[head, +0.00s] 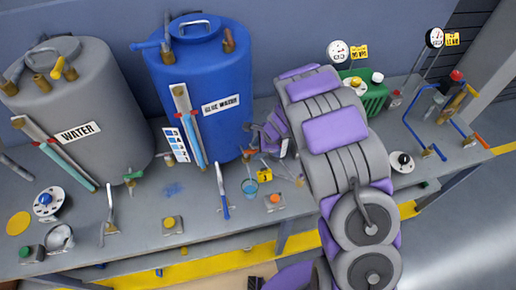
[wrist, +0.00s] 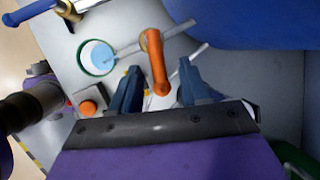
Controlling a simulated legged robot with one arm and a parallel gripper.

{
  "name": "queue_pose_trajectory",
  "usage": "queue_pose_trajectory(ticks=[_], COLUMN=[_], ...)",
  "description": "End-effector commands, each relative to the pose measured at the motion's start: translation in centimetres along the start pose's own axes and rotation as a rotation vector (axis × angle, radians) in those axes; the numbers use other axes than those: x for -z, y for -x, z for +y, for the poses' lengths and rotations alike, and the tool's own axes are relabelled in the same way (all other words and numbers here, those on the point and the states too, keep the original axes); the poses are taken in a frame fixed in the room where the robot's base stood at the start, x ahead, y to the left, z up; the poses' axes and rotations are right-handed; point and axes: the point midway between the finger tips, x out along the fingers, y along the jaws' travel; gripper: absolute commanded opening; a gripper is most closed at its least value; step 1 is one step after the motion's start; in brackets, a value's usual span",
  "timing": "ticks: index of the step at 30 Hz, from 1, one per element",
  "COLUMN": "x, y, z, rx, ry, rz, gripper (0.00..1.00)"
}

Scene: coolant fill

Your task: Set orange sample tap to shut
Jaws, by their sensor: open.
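The orange sample tap (wrist: 156,65) shows in the wrist view as an orange lever hanging from a brass body, with a thin grey pipe running left from it. In the head view the tap (head: 248,153) is small at the lower right foot of the blue tank, partly crowded by my gripper. My gripper (wrist: 160,88) is open. Its two blue fingers stand on either side of the lever's lower end, with a gap visible on each side; I cannot tell whether the lever lies at fingertip depth. In the head view my gripper (head: 272,138) is beside the blue tank, its fingertips hard to make out.
A cup of blue liquid (head: 249,187) stands below the tap; it shows in the wrist view (wrist: 97,57). An orange button box (head: 274,201), a yellow tag (head: 264,174) and a blue-handled lever (head: 222,190) are close by. The blue tank (head: 200,90) rises behind.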

Motion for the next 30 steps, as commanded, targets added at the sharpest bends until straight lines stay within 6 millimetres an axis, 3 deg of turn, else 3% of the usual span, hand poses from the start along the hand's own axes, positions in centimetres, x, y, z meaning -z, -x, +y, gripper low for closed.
queue_pose_trajectory(ticks=[5, 19, 30], x=[0.0, -0.02, -0.13], y=[0.0, 0.0, 0.01], z=[0.0, -0.02, -0.37], rx=[0.0, 0.0, -0.033], ry=[0.0, 0.0, 0.067], rz=[0.0, 0.0, -0.019], gripper=[0.45, 0.0, 0.0])
